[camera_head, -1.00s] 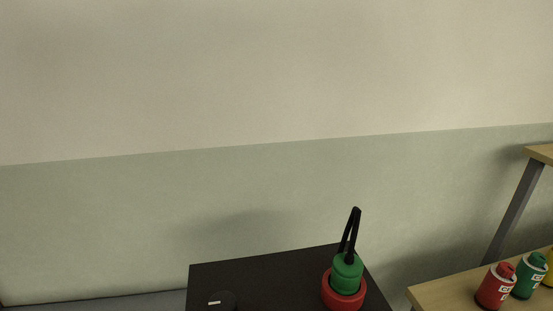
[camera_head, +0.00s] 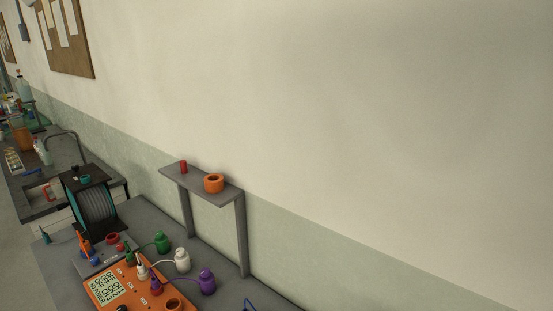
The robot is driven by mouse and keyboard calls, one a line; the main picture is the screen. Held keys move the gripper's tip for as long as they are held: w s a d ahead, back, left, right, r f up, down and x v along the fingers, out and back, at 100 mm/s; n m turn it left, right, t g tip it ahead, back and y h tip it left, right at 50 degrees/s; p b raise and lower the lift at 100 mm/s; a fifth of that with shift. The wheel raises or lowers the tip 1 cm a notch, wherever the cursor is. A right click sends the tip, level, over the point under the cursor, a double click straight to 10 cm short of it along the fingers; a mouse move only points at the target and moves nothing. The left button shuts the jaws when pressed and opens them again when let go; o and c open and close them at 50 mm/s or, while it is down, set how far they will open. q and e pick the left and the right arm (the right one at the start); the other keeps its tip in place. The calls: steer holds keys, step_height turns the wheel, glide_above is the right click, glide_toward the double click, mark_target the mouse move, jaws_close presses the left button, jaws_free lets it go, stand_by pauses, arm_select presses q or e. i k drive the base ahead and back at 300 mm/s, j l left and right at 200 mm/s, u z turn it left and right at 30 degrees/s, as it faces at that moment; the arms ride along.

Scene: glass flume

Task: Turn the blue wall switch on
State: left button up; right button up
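No blue wall switch can be made out for sure. A small blue-grey box (camera_head: 24,33) is fixed to the wall at the far upper left, with a thin line running up from it. It is too small to tell whether it is a switch or how it is set. Neither of my grippers is in view.
A cork board (camera_head: 66,38) with papers hangs on the left wall. Below are a sink counter (camera_head: 45,207), a cable reel (camera_head: 95,205), a grey bench (camera_head: 150,218) with an orange device (camera_head: 128,288), and a raised shelf (camera_head: 196,184). The right wall is bare.

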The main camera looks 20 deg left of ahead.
mark_target(94, 261)
steer(key=u, duration=1.9)
